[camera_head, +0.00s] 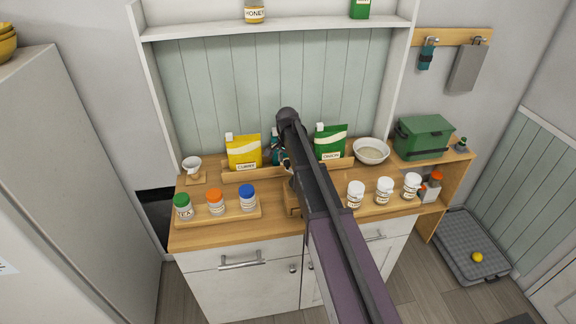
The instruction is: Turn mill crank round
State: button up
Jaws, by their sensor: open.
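My dark arm reaches from the lower right up over the middle of the counter (210,234), with a rounded joint at its top. My gripper does not show clearly; the arm covers the place behind it. A small brown wooden piece (292,208) shows at the arm's left edge on the counter. It may be part of the mill, but most of it is hidden. No crank can be made out, and I cannot tell whether my gripper touches anything.
Left, a wooden tray holds jars with green (182,207), orange (215,202) and blue (248,198) lids. White-lidded jars (384,191) stand right of the arm. Yellow (243,153) and green (330,142) bags, a bowl (371,151) and a green box (424,137) stand behind.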

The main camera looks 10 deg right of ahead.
jog(key=shift+f, duration=0.1)
grip_shut()
dwell(0.3)
